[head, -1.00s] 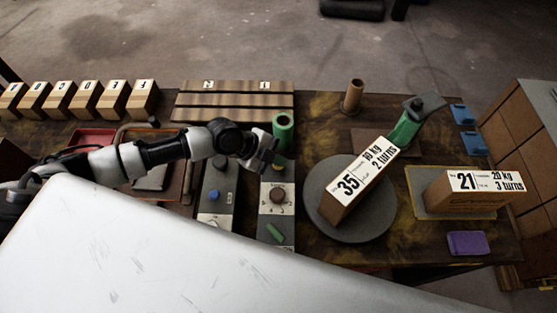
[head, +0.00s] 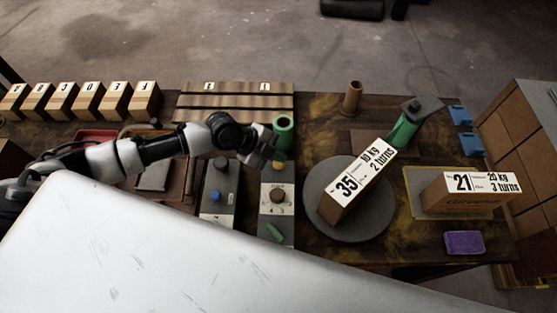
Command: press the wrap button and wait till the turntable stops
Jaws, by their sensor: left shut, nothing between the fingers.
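The round grey turntable (head: 322,222) sits on the table right of centre. My left gripper (head: 270,157) is shut and empty, close to the yellow button; contact cannot be told. My right gripper is not in view.
A green roll (head: 283,124) stands just behind my gripper. A second panel with a blue button (head: 217,196) is to the left. A box marked 21 (head: 470,192) rests on a yellow-edged pad at right, near a purple block (head: 465,242). A green-armed device (head: 405,128) stands behind the turntable.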

